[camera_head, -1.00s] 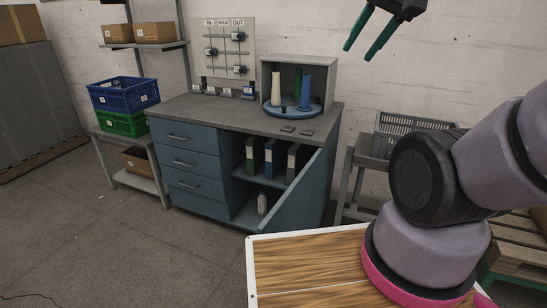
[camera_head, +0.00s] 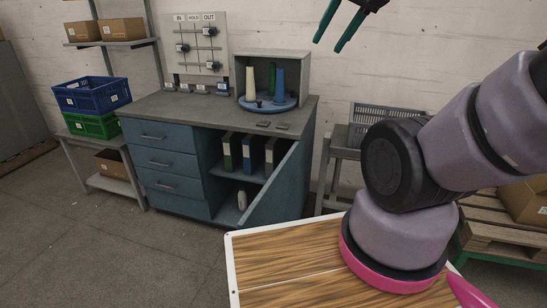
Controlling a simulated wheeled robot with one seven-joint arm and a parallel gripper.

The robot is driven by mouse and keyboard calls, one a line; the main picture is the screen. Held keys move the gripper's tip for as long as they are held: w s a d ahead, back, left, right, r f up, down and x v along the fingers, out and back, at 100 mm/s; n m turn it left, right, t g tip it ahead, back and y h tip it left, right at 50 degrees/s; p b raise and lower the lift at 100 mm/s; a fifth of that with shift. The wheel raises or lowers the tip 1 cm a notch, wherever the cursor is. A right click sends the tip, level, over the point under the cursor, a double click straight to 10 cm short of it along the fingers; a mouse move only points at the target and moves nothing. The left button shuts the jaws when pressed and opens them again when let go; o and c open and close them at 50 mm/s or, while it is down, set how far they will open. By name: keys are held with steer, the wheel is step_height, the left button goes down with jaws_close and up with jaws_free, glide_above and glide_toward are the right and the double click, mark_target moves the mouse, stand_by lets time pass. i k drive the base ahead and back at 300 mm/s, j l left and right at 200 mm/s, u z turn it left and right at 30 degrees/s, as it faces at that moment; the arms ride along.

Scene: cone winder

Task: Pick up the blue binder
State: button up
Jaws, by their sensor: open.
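The blue binder (camera_head: 249,153) stands upright on the upper shelf inside the open cupboard, between a green binder (camera_head: 230,151) on its left and a grey binder (camera_head: 271,157) on its right. The binders' spines face outward, and the grey one is partly hidden by the open door. My gripper (camera_head: 328,37) is at the top of the picture, up and to the right of the cupboard. Its two dark green fingers are apart and nothing is between them.
The cupboard door (camera_head: 272,188) stands open toward me. A white bottle (camera_head: 241,200) is on the lower shelf. The worktop (camera_head: 165,106) holds a blue turntable (camera_head: 268,105) with cones. Floor at left is clear.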

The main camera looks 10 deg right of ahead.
mark_target(252, 145)
steer(key=k+z, duration=0.3)
steer(key=k+l+z, duration=0.25)
steer(key=j+z, duration=1.05)
steer(key=k+j, duration=0.1)
steer(key=j, duration=1.55)
steer(key=k+j, duration=0.15)
steer(key=j, duration=0.7)
steer(key=k+j, duration=0.1)
steer(key=j, duration=0.7)
steer(key=k+j, duration=0.1)
steer(key=j, duration=0.75)
steer(key=i+j, duration=0.15)
steer(key=i, duration=0.2)
steer(key=i+j, duration=0.15)
steer(key=i, duration=0.25)
